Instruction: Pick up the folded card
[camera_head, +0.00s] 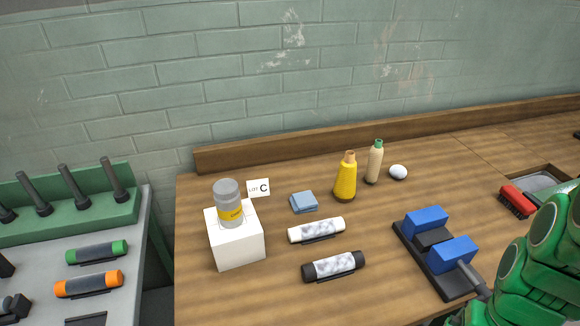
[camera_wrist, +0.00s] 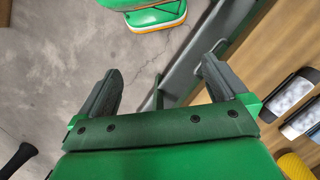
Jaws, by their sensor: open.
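In the head view only my green arm shows at the lower right.
A grey jar (camera_head: 229,205) stands on a white block (camera_head: 236,243). A wooden ledge (camera_head: 300,142) runs behind the card.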

